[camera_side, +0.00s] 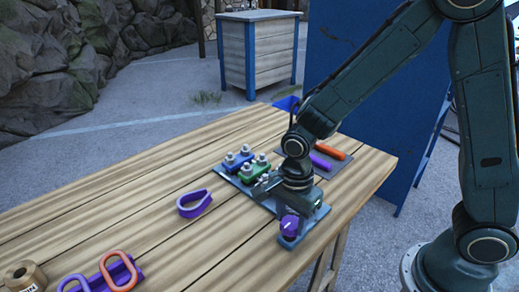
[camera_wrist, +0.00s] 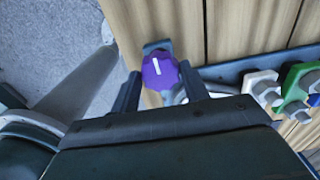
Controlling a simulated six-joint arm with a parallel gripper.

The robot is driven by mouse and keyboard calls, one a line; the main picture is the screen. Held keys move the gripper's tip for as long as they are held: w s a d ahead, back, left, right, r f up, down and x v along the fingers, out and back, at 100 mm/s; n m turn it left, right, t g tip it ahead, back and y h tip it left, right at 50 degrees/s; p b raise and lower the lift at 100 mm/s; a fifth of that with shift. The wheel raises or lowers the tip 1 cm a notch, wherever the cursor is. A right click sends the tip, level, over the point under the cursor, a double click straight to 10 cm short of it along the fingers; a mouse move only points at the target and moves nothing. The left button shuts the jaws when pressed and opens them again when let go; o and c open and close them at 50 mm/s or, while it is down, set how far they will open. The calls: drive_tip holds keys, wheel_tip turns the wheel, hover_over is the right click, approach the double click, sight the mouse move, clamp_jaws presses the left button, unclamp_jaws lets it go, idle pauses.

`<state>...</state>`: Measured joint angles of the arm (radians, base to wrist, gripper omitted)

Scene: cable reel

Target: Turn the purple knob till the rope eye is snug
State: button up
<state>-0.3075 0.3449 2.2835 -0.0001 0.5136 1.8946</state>
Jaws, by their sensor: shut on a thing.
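The purple knob (camera_side: 290,226) with a white mark sits at the near end of a grey plate (camera_side: 318,213) on the wooden table. In the wrist view the knob (camera_wrist: 160,70) is ahead of my gripper, its white mark nearly upright in the picture. My gripper (camera_wrist: 160,90) has one finger on each side of the knob and is shut on it. In the side view my gripper (camera_side: 291,203) comes down from above onto the knob. A pale curved edge (camera_wrist: 183,96) shows beside the right finger, mostly hidden; I cannot tell if it is the rope eye.
Blue (camera_side: 237,162) and green (camera_side: 254,173) bolted blocks stand along the plate. A purple teardrop loop (camera_side: 194,203) lies left of them. An orange ring (camera_side: 118,270) and a tape roll (camera_side: 25,277) lie at the lower left. Orange-handled (camera_side: 325,149) and purple-handled (camera_side: 320,160) tools lie behind.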

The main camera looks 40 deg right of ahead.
sight(295, 221)
drive_tip(key=o, duration=1)
drive_tip(key=shift+r, duration=0.2)
wheel_tip(295, 221, up, 14)
drive_tip(key=shift+f, duration=0.25)
drive_tip(key=shift+r, duration=0.1)
drive_tip(key=s+d+r+n+t, duration=0.2)
drive_tip(key=s+d+n, duration=0.1)
drive_tip(key=n, duration=0.3)
drive_tip(key=s+d+r+n+t, duration=0.1)
drive_tip(key=s+d+r+n, duration=0.1)
drive_tip(key=s+n, duration=0.4)
drive_tip(key=s+d+r+n+t, duration=0.2)
drive_tip(key=s+d+n, duration=0.2)
drive_tip(key=d+n, duration=0.1)
drive_tip(key=shift+s+r+n+t, duration=0.3)
drive_tip(key=shift+r+n, duration=0.05)
drive_tip(key=shift+n, duration=0.25)
